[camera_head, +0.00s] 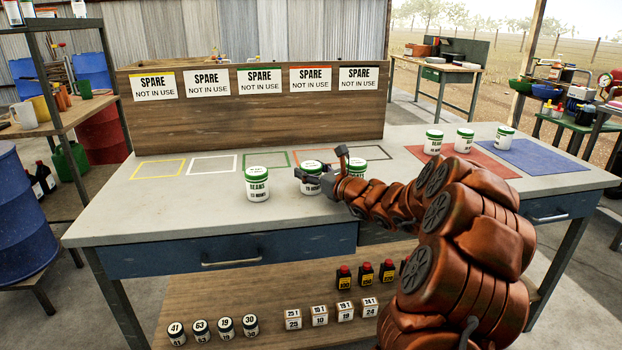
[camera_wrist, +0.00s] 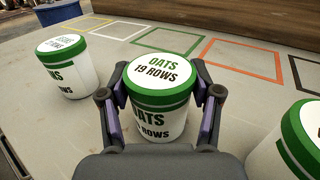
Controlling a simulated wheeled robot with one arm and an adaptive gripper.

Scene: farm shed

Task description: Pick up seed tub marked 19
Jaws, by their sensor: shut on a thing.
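The seed tub marked 19 is white with a green rim, and its lid reads OATS 19 ROWS in the wrist view (camera_wrist: 160,78). In the head view this tub (camera_head: 309,170) is at the front middle of the bench, partly hidden by my gripper. My gripper (camera_wrist: 163,100) has one finger on each side of the tub, just below the rim, and is shut on it. The tub is upright; I cannot tell whether its base touches the bench. A similar tub (camera_head: 257,184) stands apart on its left, and another (camera_head: 355,167) on its right, partly behind my arm.
The grey bench (camera_head: 150,215) has coloured outlines along the back, below a wooden board (camera_head: 250,120) with SPARE signs. Several more tubs stand at the right, by a red mat (camera_head: 485,168) and a blue mat (camera_head: 545,157). A lower shelf (camera_head: 210,300) holds numbered jars, boxes and bottles.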

